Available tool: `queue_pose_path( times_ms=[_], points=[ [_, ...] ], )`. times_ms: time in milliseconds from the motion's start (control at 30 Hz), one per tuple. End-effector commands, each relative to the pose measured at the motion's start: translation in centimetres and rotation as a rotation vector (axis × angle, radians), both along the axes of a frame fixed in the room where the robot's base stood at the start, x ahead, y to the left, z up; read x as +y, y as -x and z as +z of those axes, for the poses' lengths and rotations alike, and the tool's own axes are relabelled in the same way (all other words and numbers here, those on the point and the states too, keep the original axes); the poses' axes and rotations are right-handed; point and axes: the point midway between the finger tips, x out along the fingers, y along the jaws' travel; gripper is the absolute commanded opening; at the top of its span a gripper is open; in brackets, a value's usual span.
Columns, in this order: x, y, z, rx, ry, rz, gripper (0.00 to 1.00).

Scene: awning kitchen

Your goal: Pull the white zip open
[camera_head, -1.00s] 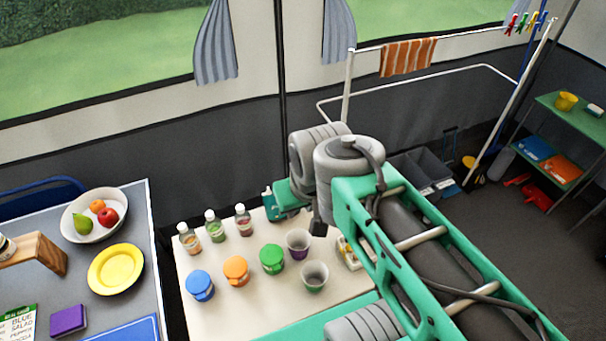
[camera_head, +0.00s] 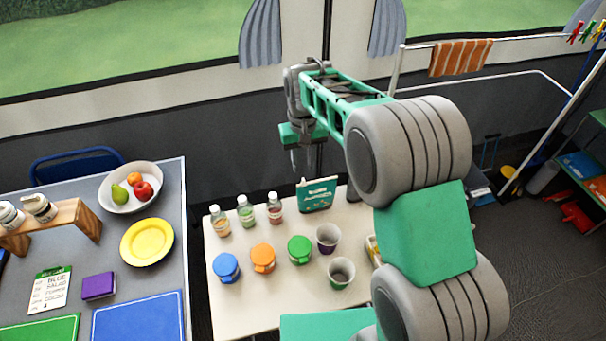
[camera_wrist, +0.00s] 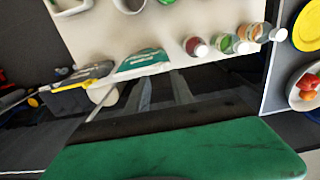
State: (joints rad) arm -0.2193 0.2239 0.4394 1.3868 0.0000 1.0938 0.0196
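My gripper (camera_head: 300,165) hangs in front of the grey lower wall, above the back edge of the cream table, fingers pointing down. In the wrist view its two grey fingers (camera_wrist: 162,88) stand apart with nothing between them, so it is open and empty.
The grey table (camera_head: 70,235) at left holds a fruit bowl (camera_head: 131,188) and yellow plate (camera_head: 147,242). A drying rack (camera_head: 500,75) stands right.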

Motion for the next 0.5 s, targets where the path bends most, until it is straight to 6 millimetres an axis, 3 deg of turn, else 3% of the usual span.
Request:
queue_pose_path(
  times_ms=[300, 500],
  points=[
    [0.0, 0.1, -5.3, 0.001, 0.000, 0.001, 0.28],
    [0.0, 0.0, -5.8, -0.003, -0.001, 0.001, 0.28]
  ],
)
